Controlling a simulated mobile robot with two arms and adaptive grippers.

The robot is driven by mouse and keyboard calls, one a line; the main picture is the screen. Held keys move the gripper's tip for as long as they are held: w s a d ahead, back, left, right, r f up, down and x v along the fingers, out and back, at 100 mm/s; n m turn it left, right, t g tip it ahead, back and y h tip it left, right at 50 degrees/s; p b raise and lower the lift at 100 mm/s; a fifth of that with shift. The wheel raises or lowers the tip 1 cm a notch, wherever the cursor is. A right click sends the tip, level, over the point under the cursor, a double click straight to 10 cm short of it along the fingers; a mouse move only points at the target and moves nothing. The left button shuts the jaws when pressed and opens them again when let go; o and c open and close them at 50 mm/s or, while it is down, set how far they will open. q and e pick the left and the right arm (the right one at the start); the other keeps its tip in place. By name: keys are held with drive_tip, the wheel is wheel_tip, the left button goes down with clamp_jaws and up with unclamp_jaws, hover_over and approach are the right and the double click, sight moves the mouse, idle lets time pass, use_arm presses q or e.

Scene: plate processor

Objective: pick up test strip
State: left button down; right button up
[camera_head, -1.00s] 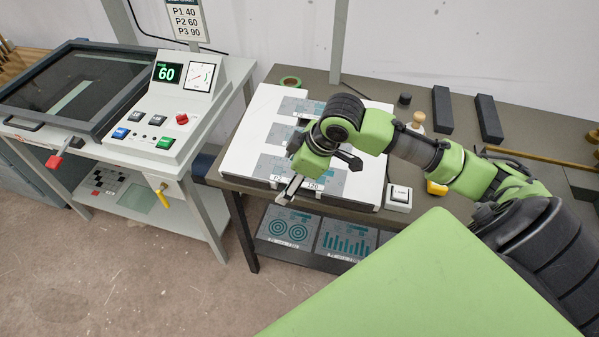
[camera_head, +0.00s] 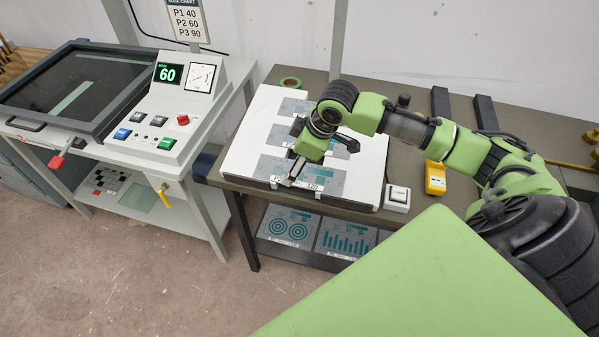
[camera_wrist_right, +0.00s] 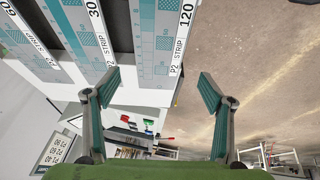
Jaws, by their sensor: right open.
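Several grey-and-teal test strips lie on a white board (camera_head: 238,160) on the table. The front strip, labelled 120 (camera_head: 326,180), lies near the board's front edge. In the right wrist view, the 120 strip (camera_wrist_right: 163,45) reads "P2 STRIP", with a strip labelled 30 (camera_wrist_right: 82,28) beside it. My right gripper (camera_head: 289,182) is over the front strip's left part and hides some of it. In the wrist view the fingers (camera_wrist_right: 160,88) are spread and empty, with the 120 strip's labelled end beyond the gap. I cannot tell the height between fingertips and strip. My left gripper is not in view.
A small white button box (camera_head: 397,198) sits right of the board, and a yellow device (camera_head: 436,178) lies further right. The processor with a 60 display (camera_head: 168,73) stands left. Printed plates (camera_head: 288,227) lie on the shelf below.

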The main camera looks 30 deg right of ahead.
sight(286, 171)
drive_tip(key=p+x, duration=0.1)
drive_tip(key=x, duration=0.4)
drive_tip(key=shift+d, duration=0.15)
drive_tip(key=shift+r, duration=0.1)
drive_tip(key=c, duration=0.9)
drive_tip(key=shift+r, duration=0.1)
